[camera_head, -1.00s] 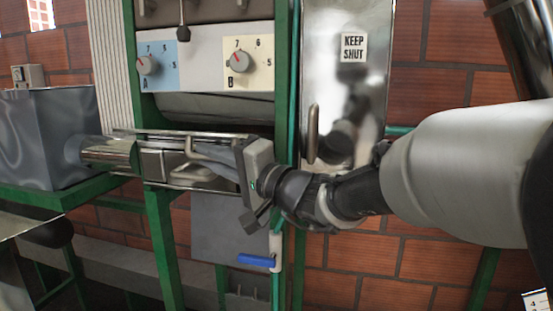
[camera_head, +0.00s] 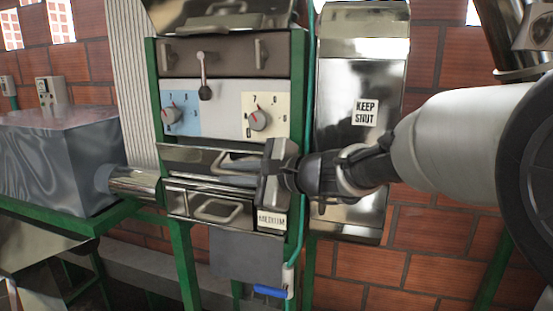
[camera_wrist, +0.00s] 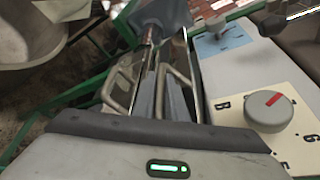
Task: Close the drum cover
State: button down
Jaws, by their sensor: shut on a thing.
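The drum cover (camera_head: 186,155) is a shiny metal flap below the dial panel, with a bent metal handle (camera_head: 243,158). It stands tilted up, and its edge lies close below the panel. My gripper (camera_head: 228,179) reaches in from the right and is shut on the cover's handle. In the wrist view my gripper (camera_wrist: 161,95) has its grey fingers close together beside the handle (camera_wrist: 181,88). The exact contact is partly hidden, and I cannot tell whether the cover sits flush.
Below the cover is a metal drawer front with its own handle (camera_head: 217,211) and a "MEDIUM" label (camera_head: 271,220). Two dials sit above. A tall "KEEP SHUT" panel (camera_head: 363,78) stands right, behind my arm. A metal box (camera_head: 60,155) and pipe (camera_head: 135,182) are left.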

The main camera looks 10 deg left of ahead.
jog(key=m+p, duration=0.1)
jog(key=p, duration=0.1)
jog(key=w+r+g+p, duration=0.1)
jog(key=p, duration=0.1)
jog(key=shift+w+r+m, duration=0.15)
jog(key=shift+r+m, duration=0.1)
jog(key=shift+m, duration=0.15)
jog(key=shift+f, duration=0.1)
jog(key=c, duration=2.1)
grip_release()
jog(key=shift+d, duration=0.1)
jog(key=v, duration=1.1)
jog(key=b+v, duration=0.1)
jog(key=v, duration=0.5)
jog(key=shift+r, duration=0.35)
